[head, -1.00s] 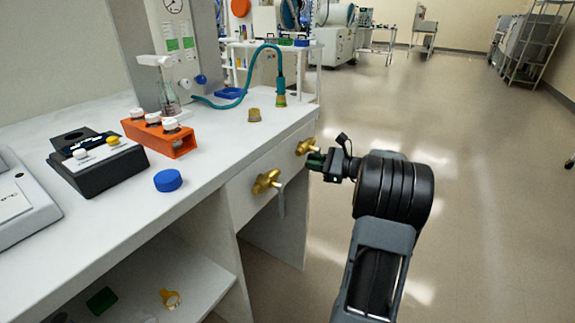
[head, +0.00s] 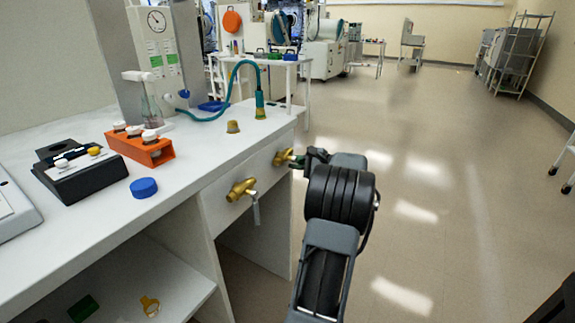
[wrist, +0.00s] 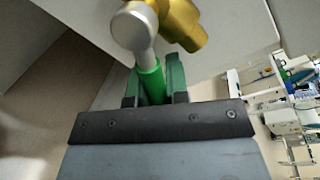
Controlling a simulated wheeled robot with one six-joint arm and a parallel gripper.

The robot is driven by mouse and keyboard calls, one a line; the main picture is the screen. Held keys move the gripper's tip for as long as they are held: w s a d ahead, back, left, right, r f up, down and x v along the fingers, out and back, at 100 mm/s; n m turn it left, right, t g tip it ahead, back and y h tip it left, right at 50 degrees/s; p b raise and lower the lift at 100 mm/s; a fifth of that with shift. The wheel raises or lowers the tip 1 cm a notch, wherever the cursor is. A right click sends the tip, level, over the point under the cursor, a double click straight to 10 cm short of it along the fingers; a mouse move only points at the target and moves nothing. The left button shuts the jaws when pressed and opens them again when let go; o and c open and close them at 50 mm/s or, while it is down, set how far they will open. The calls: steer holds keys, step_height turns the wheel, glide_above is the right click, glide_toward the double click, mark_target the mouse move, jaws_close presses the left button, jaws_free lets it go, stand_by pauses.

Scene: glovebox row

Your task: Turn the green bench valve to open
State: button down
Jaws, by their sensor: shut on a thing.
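The green bench valve (head: 286,157) is the farther of two brass valves on the bench front. In the wrist view its brass body (wrist: 182,22) sits at the top, with a grey lever ending in a green grip (wrist: 151,78). My gripper (wrist: 153,88) is shut on this green grip, one finger on each side of it. In the head view my gripper (head: 299,161) reaches the valve from the right, and the grip is mostly hidden there.
A second brass valve (head: 241,189) with a hanging grey lever (head: 256,210) is nearby on the left. The white bench (head: 190,165) bears an orange rack (head: 140,148), a blue cap (head: 144,187) and a teal hose (head: 232,88). The floor to the right is clear.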

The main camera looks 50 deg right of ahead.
stand_by(0.4)
steer(key=c, duration=1.1)
jaws_free()
steer(key=shift+w+a, duration=0.1)
steer(key=shift+a, duration=0.05)
